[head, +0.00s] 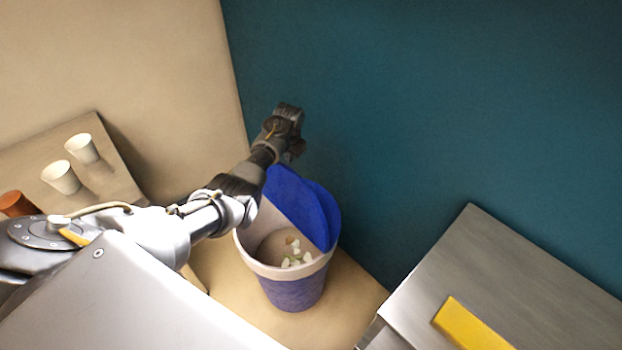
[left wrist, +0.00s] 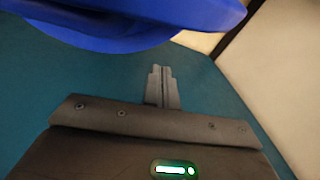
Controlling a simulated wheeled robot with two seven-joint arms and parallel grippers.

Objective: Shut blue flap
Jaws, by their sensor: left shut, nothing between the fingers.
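The blue flap (head: 305,208) is the lid of a bin with a purple-blue body (head: 294,292) and a cream rim. The flap stands partly raised at the bin's back right, and the front left of the opening is uncovered. Small white and green scraps show inside. My left gripper (head: 298,152) is above and behind the flap, close to the teal wall. In the left wrist view the left gripper's fingers (left wrist: 162,88) are together and empty, and the flap's blue edge (left wrist: 130,30) is beyond them. Whether they touch it I cannot tell. My right gripper is not in view.
Two white cups (head: 61,177) and an orange-brown cup (head: 16,204) stand on a surface at the left. A grey metal cabinet top (head: 520,280) with a yellow item (head: 470,325) is at the right. The teal wall (head: 430,110) rises right behind the bin.

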